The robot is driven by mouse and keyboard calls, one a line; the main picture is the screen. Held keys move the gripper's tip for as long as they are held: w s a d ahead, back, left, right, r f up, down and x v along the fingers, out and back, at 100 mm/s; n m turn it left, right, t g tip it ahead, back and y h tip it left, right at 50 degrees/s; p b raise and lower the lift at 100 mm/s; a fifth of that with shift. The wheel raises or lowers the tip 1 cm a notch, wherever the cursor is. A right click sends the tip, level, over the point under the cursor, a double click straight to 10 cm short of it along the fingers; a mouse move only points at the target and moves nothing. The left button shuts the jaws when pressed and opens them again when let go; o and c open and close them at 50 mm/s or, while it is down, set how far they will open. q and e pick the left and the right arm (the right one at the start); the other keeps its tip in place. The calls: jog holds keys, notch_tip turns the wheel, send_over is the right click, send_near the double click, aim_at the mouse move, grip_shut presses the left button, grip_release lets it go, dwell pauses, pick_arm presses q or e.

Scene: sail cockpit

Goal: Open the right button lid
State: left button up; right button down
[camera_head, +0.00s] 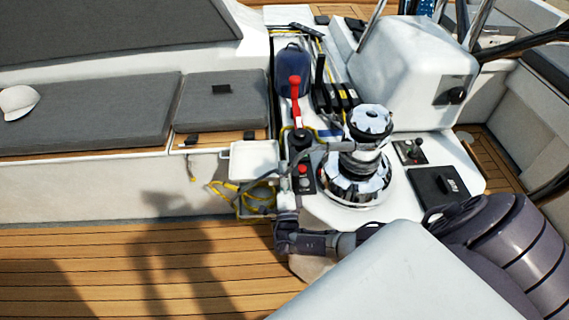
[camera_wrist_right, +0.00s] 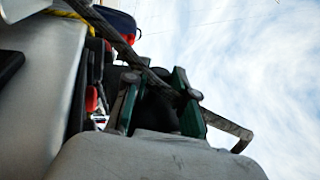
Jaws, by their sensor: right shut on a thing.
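A small black panel (camera_head: 306,185) with a red button (camera_head: 303,169) sits left of the silver winch (camera_head: 372,122). My right gripper (camera_head: 300,148) is at this panel, small and partly merged with dark parts there. In the right wrist view its two green-edged fingers (camera_wrist_right: 160,88) are closed around a dark piece (camera_wrist_right: 155,112). I cannot tell for certain whether this piece is the button lid. A grey bar (camera_wrist_right: 222,122) crosses close to the fingers. My left gripper is not in view.
A red lever (camera_head: 295,95) stands just behind the panel. A second control panel (camera_head: 410,151) lies right of the winch. Yellow rope (camera_head: 232,188) hangs at the left side. Grey cushions (camera_head: 85,110) and open wooden deck (camera_head: 120,265) lie to the left.

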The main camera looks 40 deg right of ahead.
dwell(0.3)
jog(key=c, duration=1.2)
grip_release()
jog(key=shift+c, duration=0.2)
jog(key=v, duration=1.2)
